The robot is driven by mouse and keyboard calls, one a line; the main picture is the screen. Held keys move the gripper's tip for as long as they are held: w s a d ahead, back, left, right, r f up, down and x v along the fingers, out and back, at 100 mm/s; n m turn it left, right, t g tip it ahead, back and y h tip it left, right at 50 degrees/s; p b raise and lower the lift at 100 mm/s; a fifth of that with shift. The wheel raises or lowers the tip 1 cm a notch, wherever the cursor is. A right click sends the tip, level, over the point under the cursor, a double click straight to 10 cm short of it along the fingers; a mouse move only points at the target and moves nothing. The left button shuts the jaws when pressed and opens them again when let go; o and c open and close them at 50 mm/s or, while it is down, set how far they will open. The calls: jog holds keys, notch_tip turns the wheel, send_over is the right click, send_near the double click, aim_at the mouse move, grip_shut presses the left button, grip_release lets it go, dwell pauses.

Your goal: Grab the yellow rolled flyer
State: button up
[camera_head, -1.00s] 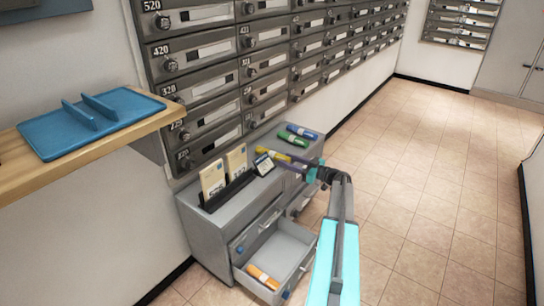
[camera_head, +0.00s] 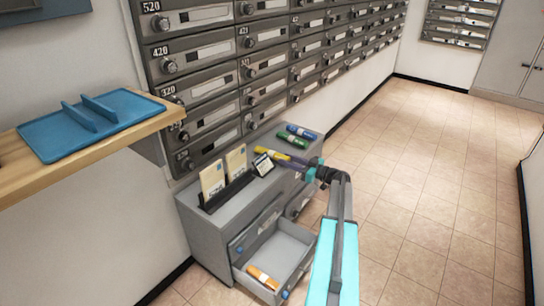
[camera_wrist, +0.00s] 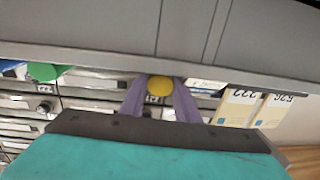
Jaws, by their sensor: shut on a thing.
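The yellow rolled flyer (camera_head: 279,155) lies at the top of the grey cabinet in the head view. My gripper (camera_head: 297,164) reaches it from the right and is shut on its near end. In the wrist view the round yellow end of the flyer (camera_wrist: 159,86) sits between the two purple fingers of my gripper (camera_wrist: 159,98). The rest of its length is hidden there. In the head view I cannot tell whether it touches the cabinet top.
Green (camera_head: 292,140) and blue (camera_head: 301,132) rolled flyers lie just behind. A small display (camera_head: 262,165) and a black envelope holder (camera_head: 228,192) stand left on the cabinet (camera_head: 195,222). An open drawer (camera_head: 290,242) holds an orange roll (camera_head: 263,278). Tiled floor is clear at right.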

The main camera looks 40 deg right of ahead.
jog(key=shift+r+p, duration=1.8)
jog(key=shift+p, duration=0.1)
jog(key=shift+s+d+p, duration=0.2)
jog(key=shift+s+p, duration=0.1)
jog(key=shift+s, duration=0.25)
jog(key=p+v, duration=0.2)
jog(key=v, duration=0.4)
jog(key=shift+s+p, duration=0.3)
jog(key=shift+s, duration=0.1)
jog(key=shift+d, duration=0.1)
jog(key=shift+s, duration=0.1)
